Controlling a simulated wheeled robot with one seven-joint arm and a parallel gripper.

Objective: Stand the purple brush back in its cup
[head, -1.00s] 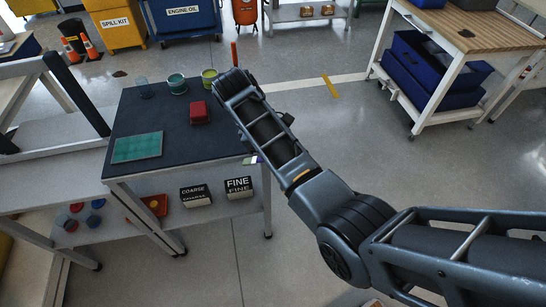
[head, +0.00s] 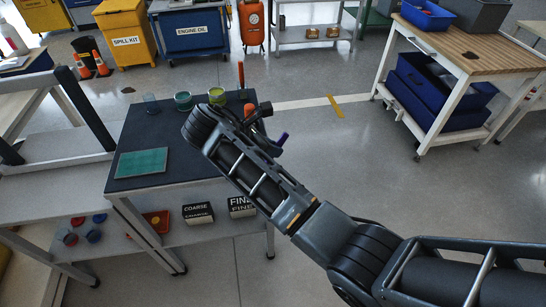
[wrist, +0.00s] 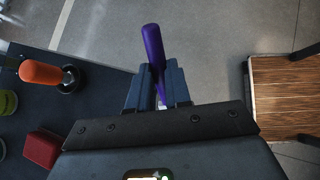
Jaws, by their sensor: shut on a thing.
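My gripper (wrist: 157,88) is shut on the purple brush (wrist: 153,45). Its purple handle sticks out past the fingertips in the wrist view. In the head view my gripper (head: 264,128) shows partly behind my arm, with the purple brush (head: 281,139) just right of the dark table's edge. A blue see-through cup (head: 151,104), a teal cup (head: 184,101) and a yellow-green cup (head: 217,96) stand along the table's back. An upright orange handle (head: 241,75) stands at the back right corner; in the wrist view its base is in a dark holder (wrist: 70,80). Which cup is the brush's own I cannot tell.
The dark table (head: 185,135) also bears a green mat (head: 141,163) and a red block (wrist: 42,148), which my arm hides in the head view. A wood-topped bench (head: 480,50) stands to the right. Open floor (head: 340,150) lies between.

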